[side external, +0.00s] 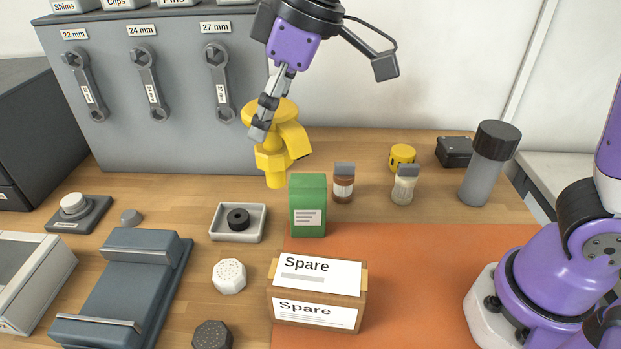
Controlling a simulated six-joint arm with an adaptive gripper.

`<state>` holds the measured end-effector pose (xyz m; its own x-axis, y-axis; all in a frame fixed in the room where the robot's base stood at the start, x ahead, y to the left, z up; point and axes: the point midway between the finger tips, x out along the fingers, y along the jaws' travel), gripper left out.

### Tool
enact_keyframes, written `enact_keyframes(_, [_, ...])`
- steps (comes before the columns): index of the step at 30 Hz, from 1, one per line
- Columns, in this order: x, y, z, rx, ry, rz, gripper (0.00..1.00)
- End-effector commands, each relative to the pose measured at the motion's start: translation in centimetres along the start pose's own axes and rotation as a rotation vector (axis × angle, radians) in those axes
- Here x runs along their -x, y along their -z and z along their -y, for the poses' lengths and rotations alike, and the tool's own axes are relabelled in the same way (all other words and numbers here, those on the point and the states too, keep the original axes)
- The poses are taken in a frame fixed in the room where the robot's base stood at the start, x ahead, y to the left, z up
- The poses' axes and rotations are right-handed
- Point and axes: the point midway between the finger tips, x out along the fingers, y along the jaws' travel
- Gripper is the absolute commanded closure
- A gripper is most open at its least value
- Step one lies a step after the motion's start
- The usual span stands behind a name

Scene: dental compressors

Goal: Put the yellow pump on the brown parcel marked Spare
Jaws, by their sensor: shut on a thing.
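The yellow pump (284,150) is at the upper middle of the side external view. My gripper (263,117) is shut on its upper part, with the fingers pointing down. The pump hangs upright behind the green box; whether its foot touches the table is hard to tell. The brown parcel (365,300) sits at the front of the orange mat, with white "Spare" labels on its top and front. Its top is clear. The gripper and pump are behind the parcel and a little to its left.
A green box (308,208) stands between pump and parcel. Two small jars (343,185) (404,187) and a grey bottle (488,165) stand to the right. A white tray (225,236) with a black ring lies left of the green box. The orange mat (420,270) is clear right of the parcel.

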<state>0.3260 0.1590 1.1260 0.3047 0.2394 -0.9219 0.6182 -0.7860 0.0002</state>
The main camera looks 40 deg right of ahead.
Motion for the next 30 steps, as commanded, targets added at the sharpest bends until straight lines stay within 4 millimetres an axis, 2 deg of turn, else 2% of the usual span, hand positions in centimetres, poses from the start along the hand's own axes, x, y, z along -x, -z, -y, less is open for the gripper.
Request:
enact_keyframes(1, [1.1,-0.1,3.1,0.100,0.040,-0.006,0.83])
enact_keyframes(6, [4.6,-2.6,11.7,0.420,0.175,-0.008,0.83])
enact_keyframes(9, [6.5,-4.7,15.0,0.579,0.242,-0.008,0.83])
enact_keyframes(13, [8.0,-6.9,17.4,0.714,0.301,-0.007,0.83])
enact_keyframes(17, [8.9,-8.3,18.6,0.795,0.337,-0.006,0.83])
enact_keyframes(20, [9.0,-8.7,18.6,0.822,0.349,-0.004,0.83])
enact_keyframes(23, [7.9,-8.4,17.4,0.823,0.354,-0.001,0.83])
enact_keyframes(30, [3.1,-6.7,12.3,0.819,0.355,-0.001,0.83])
